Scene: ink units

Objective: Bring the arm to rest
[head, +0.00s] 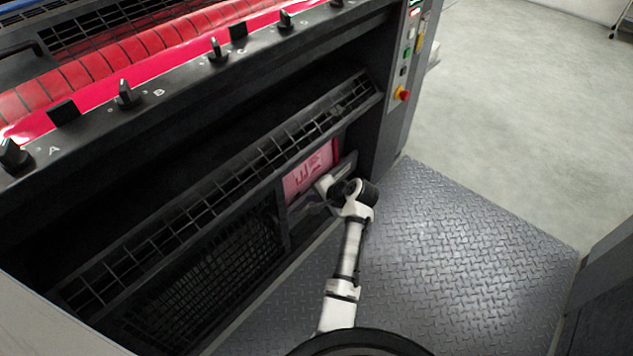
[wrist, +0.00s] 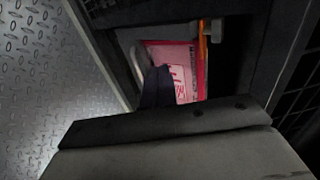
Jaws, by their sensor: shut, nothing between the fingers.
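My arm reaches forward from the bottom of the head view to the lower front of the ink unit. My gripper (wrist: 157,72) shows in the wrist view as dark fingers, shut and empty. In the head view the wrist hides most of it. It is in front of a red and pink panel with dark marks (head: 308,172), at a small opening in the machine's lower front. The panel also shows behind the fingers in the wrist view (wrist: 187,82). I cannot tell whether the fingers touch anything.
A black grid guard (head: 225,260) is left of the opening. Above are a slanted grid rail, a row of black knobs (head: 126,93) and red rollers (head: 130,52). A red button (head: 402,94) is on the side panel. The tread-plate floor (head: 460,260) at right is clear.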

